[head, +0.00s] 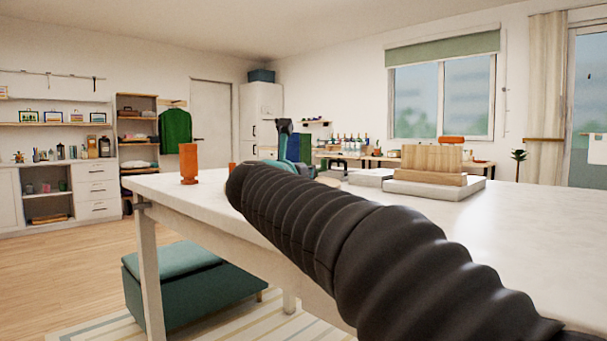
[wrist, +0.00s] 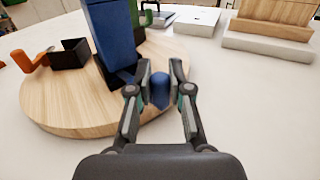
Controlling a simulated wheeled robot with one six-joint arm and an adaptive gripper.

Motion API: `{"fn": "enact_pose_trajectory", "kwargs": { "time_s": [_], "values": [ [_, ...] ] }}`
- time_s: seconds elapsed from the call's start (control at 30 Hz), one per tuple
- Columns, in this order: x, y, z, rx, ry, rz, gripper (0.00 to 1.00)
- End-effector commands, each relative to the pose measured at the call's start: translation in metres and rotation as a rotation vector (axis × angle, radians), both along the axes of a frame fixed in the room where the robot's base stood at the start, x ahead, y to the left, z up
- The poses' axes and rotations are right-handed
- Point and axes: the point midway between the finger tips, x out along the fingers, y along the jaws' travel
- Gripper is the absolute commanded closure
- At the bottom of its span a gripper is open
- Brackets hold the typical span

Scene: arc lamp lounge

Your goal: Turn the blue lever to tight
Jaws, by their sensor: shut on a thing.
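In the wrist view a round wooden board (wrist: 62,108) lies on the white table. A tall blue block (wrist: 107,38) stands on it, with a dark part along its right side. The rounded blue lever end (wrist: 160,89) sits just right of the block's base. My gripper (wrist: 160,84) is shut on this blue end, one finger on each side of it. I cannot make out any tight mark or the rest of the lever. In the head view my arm hides most of this area.
In the head view an orange cylinder (head: 189,163) stands near the table's left end. Wooden blocks (head: 431,161) sit on white slabs at the back. The table's right side is clear.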

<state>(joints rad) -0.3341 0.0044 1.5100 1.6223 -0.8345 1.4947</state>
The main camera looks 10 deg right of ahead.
Motion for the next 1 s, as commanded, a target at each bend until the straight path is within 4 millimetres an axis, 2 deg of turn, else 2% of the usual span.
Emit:
{"fn": "enact_pose_trajectory", "kwargs": {
  "time_s": [0.4,0.97,1.0],
  "values": [
    [-0.001,0.0083,0.0015,-0.001,-0.002,-0.171,1.0],
    [-0.0013,0.0085,0.0015,-0.001,-0.003,-0.196,1.0],
    [-0.0013,0.0085,0.0015,-0.001,-0.003,-0.196,0.71]
  ]
}}
